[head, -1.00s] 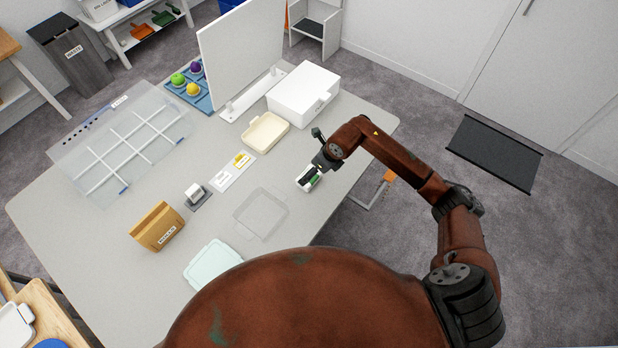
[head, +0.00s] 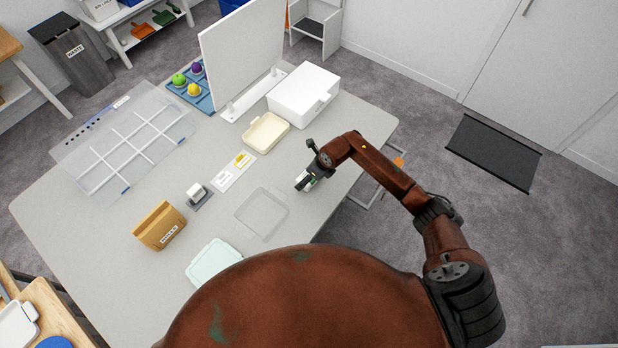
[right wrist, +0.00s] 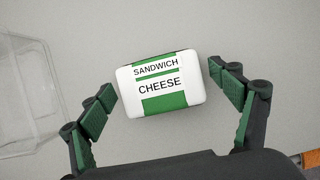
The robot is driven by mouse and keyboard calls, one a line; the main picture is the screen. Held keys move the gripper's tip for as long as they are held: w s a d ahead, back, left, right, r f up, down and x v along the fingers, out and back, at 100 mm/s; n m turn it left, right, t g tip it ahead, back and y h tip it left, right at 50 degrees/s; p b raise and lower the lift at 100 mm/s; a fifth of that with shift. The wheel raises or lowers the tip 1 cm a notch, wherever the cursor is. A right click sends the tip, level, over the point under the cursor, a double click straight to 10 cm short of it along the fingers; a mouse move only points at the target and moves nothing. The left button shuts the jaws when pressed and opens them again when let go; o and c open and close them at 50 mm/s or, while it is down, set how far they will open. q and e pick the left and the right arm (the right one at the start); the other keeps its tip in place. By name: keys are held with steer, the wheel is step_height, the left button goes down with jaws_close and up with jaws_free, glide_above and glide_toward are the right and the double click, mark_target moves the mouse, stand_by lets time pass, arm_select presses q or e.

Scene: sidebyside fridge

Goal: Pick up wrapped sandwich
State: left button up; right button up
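The wrapped sandwich (right wrist: 160,84) is a white rounded block with green bands, labelled "SANDWICH CHEESE". In the right wrist view it lies on the grey table between my right gripper's fingers (right wrist: 166,98), with a gap on each side. My right gripper is open, its green pads spread wide around the sandwich. In the head view my right gripper (head: 307,182) is low near the table's right edge and covers part of the sandwich. My left gripper is not in view.
A clear empty box (head: 262,213) stands just left of the gripper; it also shows in the right wrist view (right wrist: 22,95). A cream tray (head: 266,132) and a white box (head: 303,94) are behind. A brown bag (head: 160,226) and pale green lid (head: 213,262) are farther left.

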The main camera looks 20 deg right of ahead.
steer(key=c, duration=1.1)
steer(key=shift+o, duration=0.2)
